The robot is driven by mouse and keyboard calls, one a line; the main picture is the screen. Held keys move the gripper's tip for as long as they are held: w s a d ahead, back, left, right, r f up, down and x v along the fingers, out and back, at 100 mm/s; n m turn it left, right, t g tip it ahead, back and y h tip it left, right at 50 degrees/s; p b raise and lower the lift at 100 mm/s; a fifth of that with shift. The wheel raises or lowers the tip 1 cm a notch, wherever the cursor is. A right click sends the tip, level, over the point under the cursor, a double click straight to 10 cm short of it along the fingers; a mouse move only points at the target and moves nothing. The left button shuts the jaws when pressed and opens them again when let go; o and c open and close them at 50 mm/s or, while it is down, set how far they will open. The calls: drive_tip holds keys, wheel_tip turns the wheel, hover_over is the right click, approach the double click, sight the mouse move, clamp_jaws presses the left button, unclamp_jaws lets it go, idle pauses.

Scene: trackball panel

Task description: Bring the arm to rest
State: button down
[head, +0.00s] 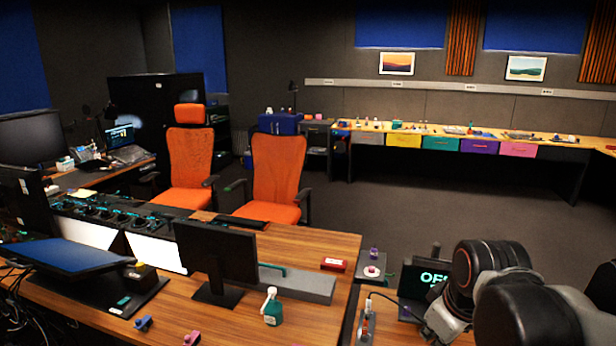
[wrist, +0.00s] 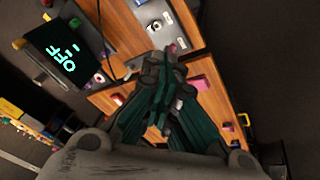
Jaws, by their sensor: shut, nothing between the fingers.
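My gripper (wrist: 163,66) shows in the wrist view with its dark green fingers drawn together and nothing seen between them. It points toward the wooden desk (wrist: 205,75) and the grey panel with a pale round part (wrist: 158,26). Whether the fingertips touch anything is unclear. A dark screen reading "OFF" (wrist: 63,52) lies to the left; it also shows in the head view (head: 422,280). My arm's dark, thick links (head: 490,285) fill the lower right of the head view and hide part of that screen. The gripper cannot be made out there.
A wooden desk (head: 318,247) carries a monitor (head: 217,257), a green bottle (head: 272,308) and a red box (head: 333,265). Two orange chairs (head: 278,172) stand behind it. A long counter with coloured drawers (head: 440,144) lines the back wall. Open floor (head: 430,205) lies between.

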drive_tip(key=s+a+r+m+t, duration=0.2)
drive_tip(key=s+m, duration=0.3)
drive_tip(key=s, duration=0.3)
drive_tip(key=shift+a+r+m+t, duration=0.15)
drive_tip(key=shift+a+m+t, duration=0.25)
drive_tip(key=shift+a, duration=0.35)
